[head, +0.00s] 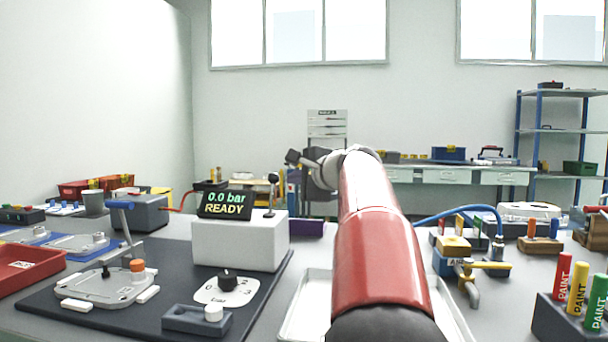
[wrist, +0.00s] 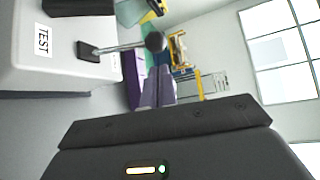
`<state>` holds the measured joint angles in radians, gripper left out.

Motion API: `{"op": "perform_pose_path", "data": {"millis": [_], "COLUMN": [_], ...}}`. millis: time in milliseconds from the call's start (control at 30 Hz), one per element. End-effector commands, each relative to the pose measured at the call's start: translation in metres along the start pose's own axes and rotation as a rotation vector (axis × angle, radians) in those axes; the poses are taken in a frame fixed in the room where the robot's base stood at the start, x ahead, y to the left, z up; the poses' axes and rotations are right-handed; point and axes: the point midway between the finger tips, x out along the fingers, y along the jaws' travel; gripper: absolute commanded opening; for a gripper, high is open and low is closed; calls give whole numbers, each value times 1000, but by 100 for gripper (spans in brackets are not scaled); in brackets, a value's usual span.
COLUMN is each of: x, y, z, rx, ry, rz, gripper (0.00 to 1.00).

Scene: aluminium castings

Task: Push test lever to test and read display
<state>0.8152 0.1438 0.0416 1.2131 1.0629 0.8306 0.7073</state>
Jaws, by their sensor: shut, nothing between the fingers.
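The white tester box (head: 240,243) stands on a dark mat. Its black display (head: 226,204) reads "0.0 bar" and "READY" in lit letters. The test lever (head: 270,197) rises from the box top right of the display and ends in a black ball knob (head: 273,178). In the wrist view the lever (wrist: 120,47) shows as a metal rod with the knob (wrist: 155,41), beside a "TEST" label (wrist: 42,41). My gripper (wrist: 159,76) is shut and empty. Its fingertips appear close to the knob in that view; I cannot tell whether they touch.
A casting (head: 107,287) with an orange cap and a blue-handled clamp (head: 122,218) sits on the mat (head: 60,310). A black rotary knob (head: 228,281) is in front of the box. A red tray (head: 25,266) is left; paint markers (head: 578,288) are right. A white tray lies under my arm.

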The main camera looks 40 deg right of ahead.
Motion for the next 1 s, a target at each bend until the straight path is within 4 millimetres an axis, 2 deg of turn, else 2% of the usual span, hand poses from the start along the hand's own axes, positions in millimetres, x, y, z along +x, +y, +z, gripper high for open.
{"op": "perform_pose_path", "data": {"millis": [100,300,1000], "x": [21,40,40], "y": [-2,-1,2], "z": [1,0,3], "rx": [1,0,-33], "ry": [-3,-1,0], "rz": [1,0,-36], "gripper": [0,0,0]}}
